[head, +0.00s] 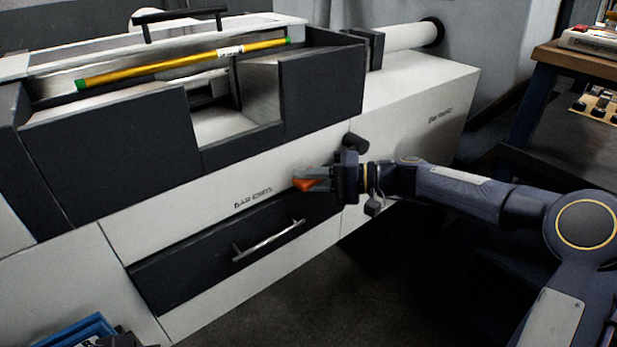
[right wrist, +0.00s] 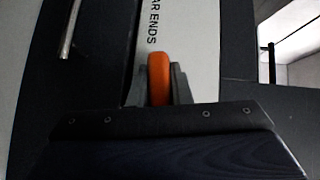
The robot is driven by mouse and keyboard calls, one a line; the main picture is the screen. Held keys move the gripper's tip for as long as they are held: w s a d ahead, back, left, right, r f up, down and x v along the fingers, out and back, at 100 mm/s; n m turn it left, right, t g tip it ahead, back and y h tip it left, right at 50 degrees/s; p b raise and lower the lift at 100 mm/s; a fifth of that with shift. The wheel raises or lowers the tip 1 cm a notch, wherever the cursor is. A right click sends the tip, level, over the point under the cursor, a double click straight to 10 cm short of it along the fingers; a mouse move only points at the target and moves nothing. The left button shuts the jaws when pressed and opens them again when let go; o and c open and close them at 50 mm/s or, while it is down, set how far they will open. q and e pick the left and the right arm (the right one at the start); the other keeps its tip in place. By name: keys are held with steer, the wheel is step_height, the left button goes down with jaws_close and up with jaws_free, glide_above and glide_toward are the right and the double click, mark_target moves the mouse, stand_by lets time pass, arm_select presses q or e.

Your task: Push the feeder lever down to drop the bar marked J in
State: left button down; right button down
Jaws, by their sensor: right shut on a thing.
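The orange feeder lever handle (head: 303,184) shows at the front of the white machine body, above the dark drawer. My right gripper (head: 318,179) comes from the right and is shut on it. In the right wrist view the orange handle (right wrist: 159,70) sits between the two fingers of my right gripper (right wrist: 160,86). The rest of the lever is hidden by the gripper. A yellow bar (head: 180,65) with green ends and a white label lies slanted in the open trough on top of the machine. The label is too small to read. My left gripper is not in view.
A dark drawer (head: 180,267) with a metal handle (head: 268,240) is below the lever. A white lid with a black handle (head: 181,20) is behind the bar. A wooden-topped bench (head: 575,62) stands at the right. A blue bin (head: 80,332) is at the bottom left.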

steer(key=shift+w+d+f+n+h+b, duration=0.15)
steer(key=shift+f+n+h+b, duration=0.3)
steer(key=shift+f, duration=0.5)
steer(key=c, duration=1.3)
jaws_free()
steer(key=v, duration=0.8)
steer(key=shift+r, duration=0.1)
